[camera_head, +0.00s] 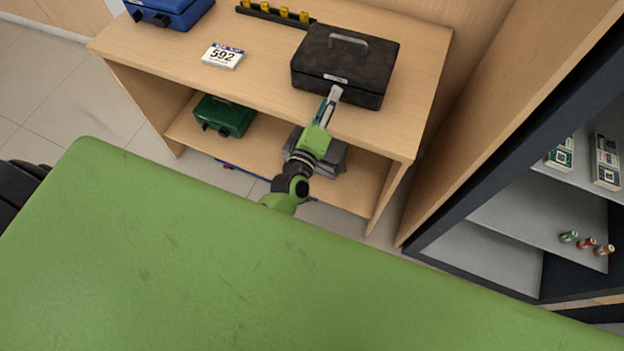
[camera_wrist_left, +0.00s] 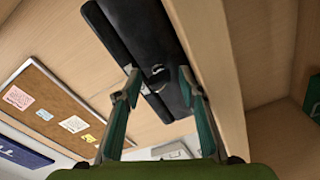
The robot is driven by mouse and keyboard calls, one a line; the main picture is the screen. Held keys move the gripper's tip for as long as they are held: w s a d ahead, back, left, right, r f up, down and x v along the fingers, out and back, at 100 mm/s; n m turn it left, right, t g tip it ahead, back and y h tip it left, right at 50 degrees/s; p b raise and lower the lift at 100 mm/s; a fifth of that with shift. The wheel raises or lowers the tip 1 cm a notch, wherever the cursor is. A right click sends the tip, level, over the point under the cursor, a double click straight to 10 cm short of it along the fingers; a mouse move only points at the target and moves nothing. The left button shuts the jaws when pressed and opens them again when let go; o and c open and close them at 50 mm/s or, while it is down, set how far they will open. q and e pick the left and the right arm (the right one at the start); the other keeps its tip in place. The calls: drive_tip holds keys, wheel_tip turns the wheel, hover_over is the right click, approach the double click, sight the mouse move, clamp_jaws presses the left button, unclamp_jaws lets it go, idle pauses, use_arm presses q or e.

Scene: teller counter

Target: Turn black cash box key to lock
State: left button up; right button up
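The black cash box (camera_head: 340,52) stands shut on the wooden counter (camera_head: 268,78), with a grey handle on its lid. Its front carries a small light lock plate (camera_head: 336,78). The wrist view shows the box (camera_wrist_left: 146,40) with a small silvery lock piece, seemingly the key (camera_wrist_left: 157,71), on its front. My left gripper (camera_head: 333,97) is right in front of the lock. In the wrist view its fingertips (camera_wrist_left: 159,86) are spread apart either side of the key, with a gap visible. Whether a fingertip touches the box is unclear. My right gripper is not in view.
A blue box (camera_head: 168,10), a number card "592" (camera_head: 223,56) and a black rack with yellow pieces (camera_head: 276,13) are on the counter. A green box (camera_head: 224,115) and a grey box (camera_head: 322,155) sit on the lower shelf. A tall wooden panel rises at right.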

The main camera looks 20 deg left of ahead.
use_arm(q)
drive_tip(key=m, duration=0.3)
drive_tip(key=shift+a+m, duration=0.1)
drive_tip(key=shift+m, duration=0.3)
drive_tip(key=m, duration=0.8)
drive_tip(key=shift+s+f+m, duration=0.1)
drive_tip(key=shift+s+m, duration=0.15)
drive_tip(key=shift+m, duration=0.55)
drive_tip(key=s+b, duration=0.2)
drive_tip(key=s, duration=1.2)
drive_tip(key=s+d+f+g, duration=0.1)
drive_tip(key=s+f+g, duration=0.1)
drive_tip(key=f, duration=0.7)
drive_tip(key=s+d+f+m+g+h, duration=0.1)
drive_tip(key=s+f+g, duration=0.2)
drive_tip(key=f, duration=0.6)
drive_tip(key=s+d+f+g+h, duration=0.1)
drive_tip(key=s+d+f+g, duration=0.1)
drive_tip(key=f, duration=0.7)
drive_tip(key=shift+s+f+m, duration=0.3)
drive_tip(key=shift+s, duration=0.1)
